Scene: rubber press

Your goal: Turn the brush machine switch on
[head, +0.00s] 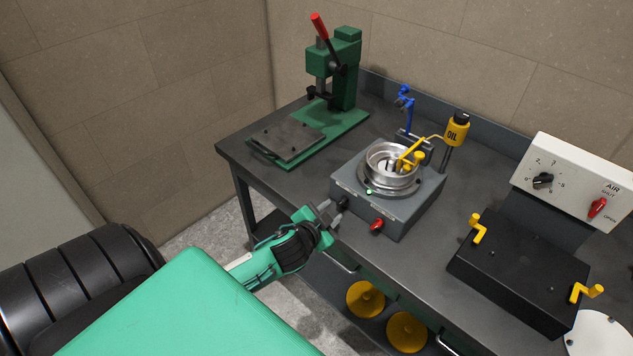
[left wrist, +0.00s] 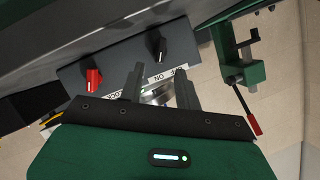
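The brush machine (head: 358,202) is a grey box with a round metal bowl (head: 390,168) on top, standing near the table's front edge. Its front face has a black knob (head: 342,203) at the left and a red knob (head: 376,225) to the right. My left gripper (head: 328,212) is in front of the black knob. In the left wrist view, the black knob (left wrist: 157,44) lies ahead of my left gripper (left wrist: 158,84), whose fingers are apart with nothing held between them. The red knob (left wrist: 93,79) is to the left there. My right gripper is not in view.
A green lever press (head: 346,75) stands on the table's back left. A yellow oil can (head: 457,130) and a blue fixture (head: 408,108) are behind the machine. A black box with yellow handles (head: 520,268) and a white control panel (head: 570,180) are at right.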

